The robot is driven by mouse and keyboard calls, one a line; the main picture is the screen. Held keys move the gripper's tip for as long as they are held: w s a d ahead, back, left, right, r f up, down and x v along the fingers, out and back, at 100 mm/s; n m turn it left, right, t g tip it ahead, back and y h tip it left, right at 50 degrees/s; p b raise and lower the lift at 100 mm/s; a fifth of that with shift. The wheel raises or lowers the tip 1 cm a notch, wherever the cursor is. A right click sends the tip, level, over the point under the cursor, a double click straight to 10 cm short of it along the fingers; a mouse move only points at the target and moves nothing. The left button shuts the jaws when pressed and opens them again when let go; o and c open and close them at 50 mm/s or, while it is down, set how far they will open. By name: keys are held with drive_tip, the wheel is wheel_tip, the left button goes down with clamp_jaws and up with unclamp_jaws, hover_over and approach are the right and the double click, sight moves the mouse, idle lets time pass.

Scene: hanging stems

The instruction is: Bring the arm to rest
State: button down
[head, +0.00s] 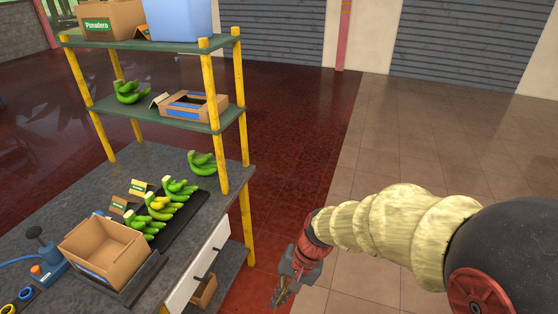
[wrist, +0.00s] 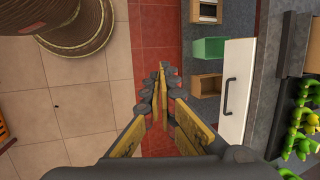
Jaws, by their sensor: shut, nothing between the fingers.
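My gripper (head: 280,292) hangs low at the end of my arm, in front of the tiled floor and to the right of the workbench in the head view. In the wrist view my gripper (wrist: 162,72) points away from the camera with its fingertips together. Nothing shows between the fingers. It is apart from the bench and its drawer. My arm comes in from the right side of the head view, wrapped in a pale, ribbed cover.
The workbench (head: 60,185) carries an open cardboard box (head: 105,250) and several green banana bunches (head: 170,205). A white drawer front (head: 197,268) faces my gripper; it also shows in the wrist view (wrist: 236,90). Yellow posts (head: 247,200) hold shelves above. Floor at right is clear.

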drive_tip(key=s+d+r+n+t+h, duration=0.1)
drive_tip(key=s+d+r+t+h, duration=0.1)
drive_tip(key=s+d+r, duration=0.3)
drive_tip(key=s+d+r+n+t+h, duration=0.2)
drive_tip(key=s+d+r+t, duration=0.2)
drive_tip(key=d+r, duration=0.9)
drive_tip(key=shift+s+d+r+n+t, duration=0.3)
drive_tip(key=shift+s+d+r+t, duration=0.15)
drive_tip(key=shift+r, duration=0.45)
